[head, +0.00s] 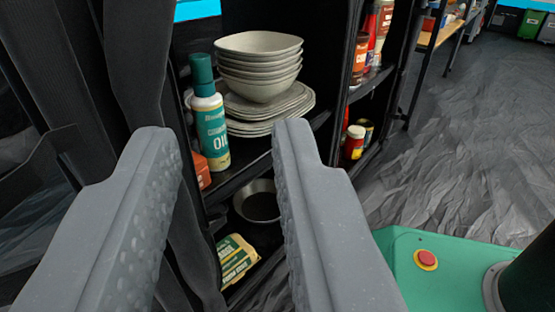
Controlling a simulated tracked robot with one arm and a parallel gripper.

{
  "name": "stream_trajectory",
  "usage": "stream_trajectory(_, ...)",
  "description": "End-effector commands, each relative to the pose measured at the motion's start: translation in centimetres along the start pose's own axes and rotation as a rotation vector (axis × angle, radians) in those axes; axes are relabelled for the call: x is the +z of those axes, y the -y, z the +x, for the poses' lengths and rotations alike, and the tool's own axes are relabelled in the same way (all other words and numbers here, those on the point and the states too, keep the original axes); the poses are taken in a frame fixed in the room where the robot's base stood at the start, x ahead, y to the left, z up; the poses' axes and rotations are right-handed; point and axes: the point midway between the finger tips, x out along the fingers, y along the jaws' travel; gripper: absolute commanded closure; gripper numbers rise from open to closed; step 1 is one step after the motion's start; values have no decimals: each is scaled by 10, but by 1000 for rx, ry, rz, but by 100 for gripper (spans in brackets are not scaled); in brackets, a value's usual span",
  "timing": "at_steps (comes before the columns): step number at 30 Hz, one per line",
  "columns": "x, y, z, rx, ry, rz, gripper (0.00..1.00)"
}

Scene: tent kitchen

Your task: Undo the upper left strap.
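My gripper (224,138) is open, with two grey fingers spread wide and nothing between them. A dark strap or strip of cloth (140,65) hangs down at the left of the shelf opening. It passes behind my left finger and shows again lower down between the fingers. I cannot tell whether this is the upper left strap, and no buckle or fastening is visible. The gap between the fingertips faces the shelf, to the right of the hanging strip.
A black shelf unit holds a green-capped oil bottle (208,115), stacked bowls (260,65), plates (285,110), a metal pan (257,200) and a yellow-green packet (236,258). Cans and jars (354,142) stand in the right section. Open crinkled grey floor (460,130) lies at right.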

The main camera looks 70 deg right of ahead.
Motion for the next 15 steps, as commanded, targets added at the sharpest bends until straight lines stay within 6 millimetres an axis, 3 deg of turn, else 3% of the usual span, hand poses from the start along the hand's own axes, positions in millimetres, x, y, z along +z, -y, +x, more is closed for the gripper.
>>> stream_trajectory(5, 0, 0, 0, 0, 0, 0, 73)
stream_trajectory(8, 0, 0, 0, 0, 0, 0, 100)
stream_trajectory(15, 0, 0, 0, 1, 0, 0, 100)
